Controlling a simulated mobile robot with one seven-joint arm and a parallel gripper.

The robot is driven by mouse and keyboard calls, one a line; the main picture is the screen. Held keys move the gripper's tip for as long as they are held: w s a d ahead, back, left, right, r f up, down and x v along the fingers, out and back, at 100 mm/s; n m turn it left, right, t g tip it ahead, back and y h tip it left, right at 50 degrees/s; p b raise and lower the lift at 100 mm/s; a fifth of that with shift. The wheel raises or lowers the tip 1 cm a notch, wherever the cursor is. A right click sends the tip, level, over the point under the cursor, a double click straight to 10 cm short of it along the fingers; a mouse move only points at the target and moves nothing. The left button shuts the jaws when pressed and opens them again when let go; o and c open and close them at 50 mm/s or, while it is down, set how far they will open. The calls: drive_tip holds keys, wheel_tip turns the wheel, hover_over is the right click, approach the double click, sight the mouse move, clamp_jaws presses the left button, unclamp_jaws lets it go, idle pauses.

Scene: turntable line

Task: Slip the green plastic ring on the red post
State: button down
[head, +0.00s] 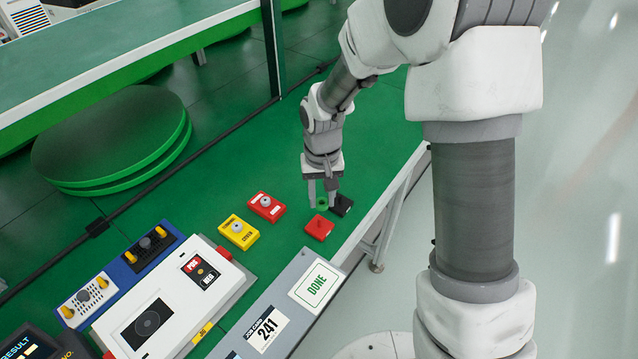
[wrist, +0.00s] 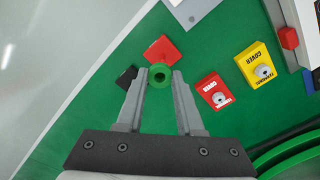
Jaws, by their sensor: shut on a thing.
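The green plastic ring (wrist: 160,84) is held between the fingertips of my gripper (wrist: 160,78), with its hole facing the wrist camera. In the head view, my gripper (head: 323,196) points down and the ring (head: 323,207) shows small and green between its fingers. The red post's square base (head: 319,230) lies on the green table just in front of the gripper; in the wrist view the red base (wrist: 163,48) is just beyond the ring. The ring is beside the red base in both views, apart from the post. Its exact height above the table is hard to tell.
A black block (head: 342,204) sits close beside the gripper, near the table's right edge. Red (head: 266,206) and yellow (head: 239,232) terminal covers lie to the left. A grey board with a DONE card (head: 317,284) and a white device (head: 170,300) occupy the front. Green table behind the gripper is clear.

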sight(320, 219)
drive_tip(key=shift+w+a+r, duration=0.2)
drive_tip(key=shift+a, duration=0.1)
drive_tip(key=shift+f+b, duration=1.95)
drive_tip(key=shift+f, duration=0.6)
drive_tip(key=shift+s+f+b, duration=0.1)
drive_tip(key=shift+f+b, duration=1.2)
drive_tip(key=shift+f, duration=0.35)
idle(0.4)
drive_tip(key=shift+c, duration=2.3)
unclamp_jaws()
drive_tip(key=o, duration=0.4)
drive_tip(key=shift+r, duration=0.1)
drive_tip(key=shift+r+p, duration=2.75)
drive_tip(key=shift+r, duration=0.9)
